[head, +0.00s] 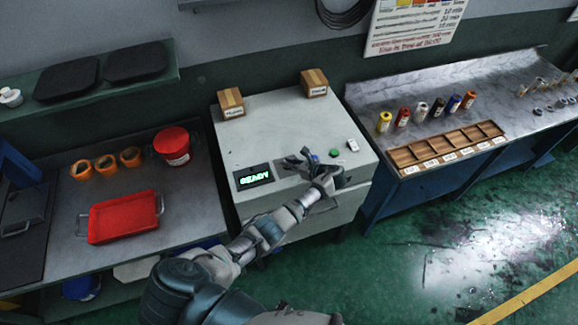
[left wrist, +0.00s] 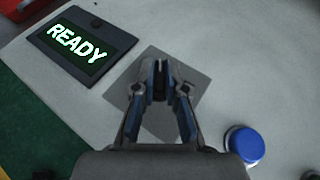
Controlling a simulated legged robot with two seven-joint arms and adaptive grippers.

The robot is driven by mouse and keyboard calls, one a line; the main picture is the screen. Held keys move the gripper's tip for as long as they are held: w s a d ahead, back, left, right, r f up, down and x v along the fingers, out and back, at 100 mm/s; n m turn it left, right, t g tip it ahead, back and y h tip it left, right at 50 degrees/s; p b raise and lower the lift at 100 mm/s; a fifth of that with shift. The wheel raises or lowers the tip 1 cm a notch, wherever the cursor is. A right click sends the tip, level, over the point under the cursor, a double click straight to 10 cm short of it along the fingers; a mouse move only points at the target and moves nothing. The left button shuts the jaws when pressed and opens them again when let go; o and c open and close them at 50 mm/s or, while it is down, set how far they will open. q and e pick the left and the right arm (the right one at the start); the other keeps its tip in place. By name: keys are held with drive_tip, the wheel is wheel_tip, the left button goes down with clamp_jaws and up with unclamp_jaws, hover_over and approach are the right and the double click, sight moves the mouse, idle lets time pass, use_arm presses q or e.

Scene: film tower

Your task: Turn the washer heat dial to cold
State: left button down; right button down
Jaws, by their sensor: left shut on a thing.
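The washer (head: 255,130) is a pale grey cabinet with controls along its front top edge. My left gripper (head: 304,155) is over these controls, right of the black display (head: 254,177) reading READY. In the left wrist view, my left gripper (left wrist: 160,72) is shut on a small dark piece, the dial (left wrist: 159,85), above a grey square plate (left wrist: 198,82). The fingers hide most of the dial, so its pointer and setting cannot be read. The display (left wrist: 80,44) also shows READY there. My right gripper is not in view.
A blue button (left wrist: 245,143) is close to the right of the gripper. A green button (head: 334,153) and a white switch (head: 352,145) are farther right. Two cardboard boxes (head: 231,103) (head: 314,83) stand at the washer's back edge. The middle of its top is clear.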

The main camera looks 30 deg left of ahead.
use_arm(q)
drive_tip(key=shift+d+f+n+g+b, duration=0.1)
drive_tip(key=shift+f+n+g+b, duration=0.05)
drive_tip(key=shift+n+g+b, duration=0.5)
drive_tip(key=shift+d+f+n+g+b, duration=0.1)
drive_tip(key=shift+f+n+g+b, duration=0.05)
drive_tip(key=shift+n+g+b, duration=0.5)
drive_tip(key=shift+a, duration=0.1)
drive_tip(key=c, duration=1.2)
unclamp_jaws()
drive_tip(key=shift+w, duration=0.1)
drive_tip(key=shift+r, duration=0.1)
drive_tip(key=v, duration=1.2)
drive_tip(key=shift+w, duration=0.3)
